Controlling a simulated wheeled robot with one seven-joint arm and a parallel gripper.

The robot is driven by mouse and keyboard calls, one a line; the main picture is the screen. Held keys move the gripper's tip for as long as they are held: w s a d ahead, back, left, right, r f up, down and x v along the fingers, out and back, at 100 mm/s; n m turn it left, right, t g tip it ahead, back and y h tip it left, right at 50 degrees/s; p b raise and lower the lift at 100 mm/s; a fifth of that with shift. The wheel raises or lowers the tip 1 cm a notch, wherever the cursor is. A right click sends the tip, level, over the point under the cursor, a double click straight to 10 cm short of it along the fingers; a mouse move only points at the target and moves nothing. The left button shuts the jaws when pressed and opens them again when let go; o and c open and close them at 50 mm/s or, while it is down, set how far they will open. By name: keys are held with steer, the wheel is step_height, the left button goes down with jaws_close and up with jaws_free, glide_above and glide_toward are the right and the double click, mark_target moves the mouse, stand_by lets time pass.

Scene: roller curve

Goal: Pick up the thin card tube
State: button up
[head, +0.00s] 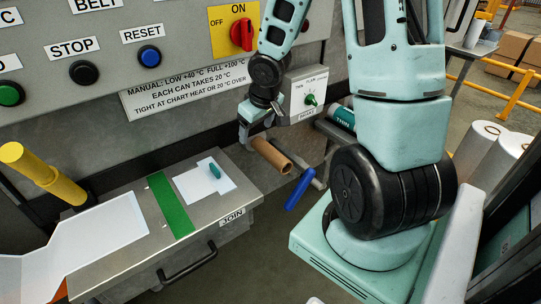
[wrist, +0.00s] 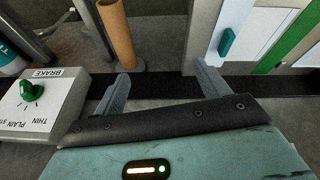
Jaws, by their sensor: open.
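A brown card tube (head: 272,158) slants beside the right end of the metal bench in the head view. It also shows in the wrist view (wrist: 117,35), upper left, its near end close to the left fingertip. My gripper (head: 254,130) is by the tube's upper end in the head view. In the wrist view my gripper (wrist: 164,82) is open with nothing between its fingers. The tube lies ahead of the left finger, not centred between the two. I cannot tell whether finger and tube touch.
A blue handle (head: 300,189) sits right of the tube. The brake box (head: 304,94) with a green knob is close to my gripper, and shows in the wrist view (wrist: 38,105). The metal bench (head: 130,259) holds a green strip (head: 168,204) and a white sheet (head: 192,187).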

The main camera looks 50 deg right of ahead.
steer(key=m, duration=0.2)
glide_toward(275, 152)
step_height(275, 152, up, 5)
steer(key=s, duration=0.3)
steer(key=shift+t, duration=0.3)
steer(key=b+x, duration=0.2)
steer(key=x, duration=0.1)
steer(key=b+x, duration=0.2)
steer(key=x, duration=0.2)
steer(key=b+x, duration=0.3)
steer(key=x, duration=0.1)
steer(key=shift+a+f, duration=0.25)
steer(key=shift+f, duration=0.05)
steer(key=shift+w+b+x, duration=0.15)
steer(key=shift+b+x, duration=0.45)
steer(key=shift+x, duration=0.95)
steer(key=shift+w+b+x, duration=0.1)
steer(key=shift+b+x, duration=0.5)
steer(key=shift+x, duration=0.95)
steer(key=shift+r, duration=0.2)
steer(key=c, duration=1.1)
